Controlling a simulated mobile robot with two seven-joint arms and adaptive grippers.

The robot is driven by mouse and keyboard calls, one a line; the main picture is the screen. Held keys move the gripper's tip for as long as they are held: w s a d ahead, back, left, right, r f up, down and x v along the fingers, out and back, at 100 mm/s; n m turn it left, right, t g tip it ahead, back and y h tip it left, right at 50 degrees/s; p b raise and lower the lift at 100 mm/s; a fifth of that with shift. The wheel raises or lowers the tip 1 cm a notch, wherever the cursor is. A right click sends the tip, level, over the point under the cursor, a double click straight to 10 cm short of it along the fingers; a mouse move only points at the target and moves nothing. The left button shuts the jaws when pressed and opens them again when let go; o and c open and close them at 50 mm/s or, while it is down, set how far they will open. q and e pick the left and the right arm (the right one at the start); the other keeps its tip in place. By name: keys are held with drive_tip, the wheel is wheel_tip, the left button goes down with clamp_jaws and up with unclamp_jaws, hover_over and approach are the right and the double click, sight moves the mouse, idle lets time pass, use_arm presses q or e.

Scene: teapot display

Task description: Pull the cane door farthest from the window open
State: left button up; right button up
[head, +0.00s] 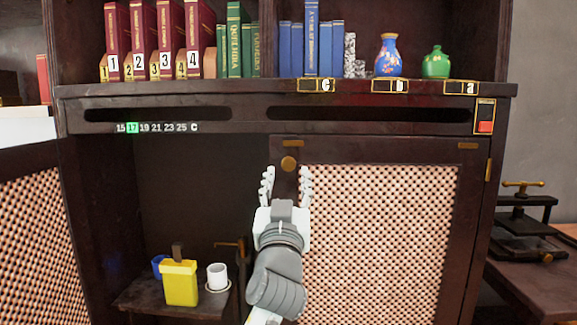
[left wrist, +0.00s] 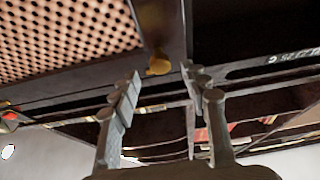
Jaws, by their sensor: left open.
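The right cane door (head: 385,235) is closed, a dark wooden frame around a woven panel, with a round brass knob (head: 288,163) at its upper left. The left cane door (head: 40,235) is swung open, baring a dark compartment. No window shows in these views. My left gripper (head: 287,187) is open and empty, its fingers pointing up just below the knob in the head view. In the left wrist view the knob (left wrist: 158,66) appears just beyond the gap between the fingertips, and I see no contact. My right gripper is out of view.
Inside the open compartment, a low shelf (head: 135,296) holds a yellow container (head: 180,282), a white cup (head: 217,276) and a blue item. Books, a blue vase (head: 388,57) and a green pot (head: 435,63) stand above. A small press (head: 522,235) sits at right.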

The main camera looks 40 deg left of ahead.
sight(289, 166)
use_arm(q)
drive_tip(key=shift+p+x, duration=0.3)
drive_tip(key=shift+x, duration=1.6)
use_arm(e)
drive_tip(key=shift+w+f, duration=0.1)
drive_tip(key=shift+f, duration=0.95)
use_arm(q)
clamp_jaws()
